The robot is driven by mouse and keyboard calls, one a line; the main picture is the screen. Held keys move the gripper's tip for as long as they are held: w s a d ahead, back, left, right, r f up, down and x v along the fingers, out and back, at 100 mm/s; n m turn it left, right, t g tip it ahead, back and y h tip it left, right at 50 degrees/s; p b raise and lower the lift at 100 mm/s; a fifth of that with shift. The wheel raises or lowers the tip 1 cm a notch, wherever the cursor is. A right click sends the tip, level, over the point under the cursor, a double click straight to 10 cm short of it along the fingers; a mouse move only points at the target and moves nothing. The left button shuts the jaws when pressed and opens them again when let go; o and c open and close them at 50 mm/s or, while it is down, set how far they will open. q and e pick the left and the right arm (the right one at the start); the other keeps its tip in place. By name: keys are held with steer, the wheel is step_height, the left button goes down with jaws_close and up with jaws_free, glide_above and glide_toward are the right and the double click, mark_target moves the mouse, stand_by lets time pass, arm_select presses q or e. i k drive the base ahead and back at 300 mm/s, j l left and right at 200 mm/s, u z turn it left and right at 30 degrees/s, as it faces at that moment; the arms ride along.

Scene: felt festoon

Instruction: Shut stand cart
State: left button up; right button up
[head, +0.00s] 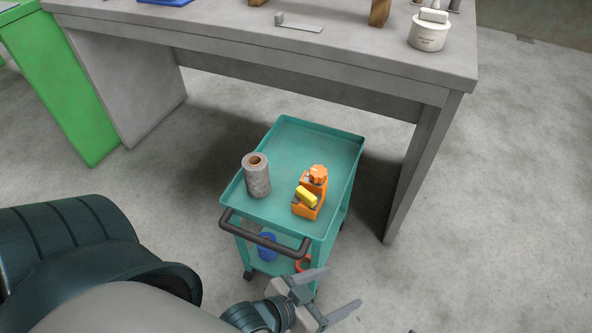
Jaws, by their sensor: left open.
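The teal cart (313,139) stands on the floor with its far part close to or under the front of the grey table. Its dark handle (262,236) runs along the near edge. My left gripper (343,291) is open at the bottom of the view, near the cart's handle end, with nothing visible between its fingers. I cannot tell whether it touches the cart. My right gripper is not in view.
On the cart's top are a grey roll (257,179) and an orange tool (309,196) with a yellow part. The lower shelf holds a blue item (267,246). The grey table (230,31) bears a white tub (428,34). A green bin (60,85) stands left. Floor right is clear.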

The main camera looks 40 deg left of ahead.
mark_target(291, 146)
steer(key=k+j+u, duration=0.15)
steer(key=u, duration=0.3)
steer(key=k+j+u, duration=0.25)
steer(key=u, duration=0.2)
steer(key=k, duration=0.05)
